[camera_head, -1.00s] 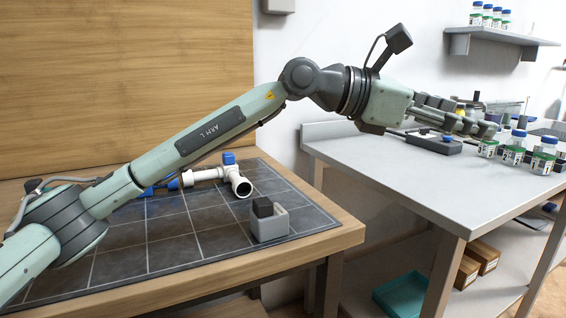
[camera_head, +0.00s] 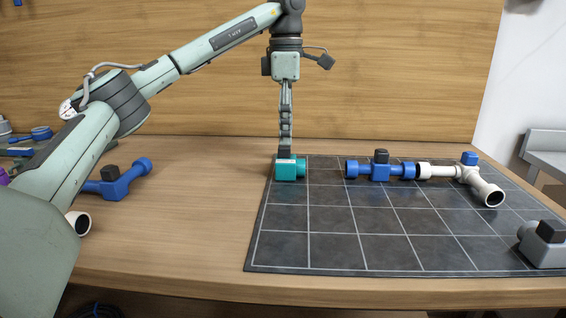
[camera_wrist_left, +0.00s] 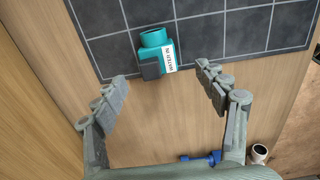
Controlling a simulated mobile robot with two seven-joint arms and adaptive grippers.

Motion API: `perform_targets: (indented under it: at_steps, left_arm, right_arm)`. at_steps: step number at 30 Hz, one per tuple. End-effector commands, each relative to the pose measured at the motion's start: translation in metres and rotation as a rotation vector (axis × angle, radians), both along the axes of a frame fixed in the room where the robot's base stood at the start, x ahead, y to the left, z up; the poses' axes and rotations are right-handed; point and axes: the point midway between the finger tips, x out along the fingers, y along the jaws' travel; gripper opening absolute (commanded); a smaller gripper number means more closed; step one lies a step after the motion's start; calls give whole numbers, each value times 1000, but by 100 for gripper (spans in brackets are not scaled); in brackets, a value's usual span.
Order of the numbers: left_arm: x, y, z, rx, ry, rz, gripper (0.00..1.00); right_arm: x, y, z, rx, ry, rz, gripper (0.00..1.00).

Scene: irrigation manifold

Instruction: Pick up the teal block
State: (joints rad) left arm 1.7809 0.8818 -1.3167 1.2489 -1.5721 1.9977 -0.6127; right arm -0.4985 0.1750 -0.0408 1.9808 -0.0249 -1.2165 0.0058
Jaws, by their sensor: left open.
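The teal block (camera_head: 291,170) sits at the far left corner of the dark gridded mat (camera_head: 340,240). It also shows in the wrist view (camera_wrist_left: 153,38), with a round teal end, a dark grey part and a white label with print. My left gripper (camera_head: 286,153) points straight down at the block, its fingertips overlapping the block's top in the head view. In the wrist view the gripper (camera_wrist_left: 162,76) is open, its fingers wide apart, with the block ahead between their lines and not gripped. Contact cannot be told. My right gripper is not in view.
On the mat, a blue valve (camera_head: 380,168) joins a white pipe elbow (camera_head: 470,175). A grey holder (camera_head: 543,244) stands at the right edge. A blue valve piece (camera_head: 118,180) lies on the wood at left. A wooden panel (camera_head: 400,70) rises behind. The mat's front is clear.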

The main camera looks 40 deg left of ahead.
Motion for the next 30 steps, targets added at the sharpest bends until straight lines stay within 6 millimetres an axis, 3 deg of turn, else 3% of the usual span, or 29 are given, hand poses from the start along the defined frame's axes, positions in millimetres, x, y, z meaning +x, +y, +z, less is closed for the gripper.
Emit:
perform_targets:
  at_steps: [18, 26, 30]
  left_arm:
    - [4, -1, -73, 5, 11, 6, 72]
    - [5, -1, -77, 4, 9, 5, 72]
    - [5, -2, -76, 4, 9, 5, 57]
  right_arm:
    - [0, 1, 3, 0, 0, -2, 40]
    - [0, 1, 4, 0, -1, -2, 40]
    - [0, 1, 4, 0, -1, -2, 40]
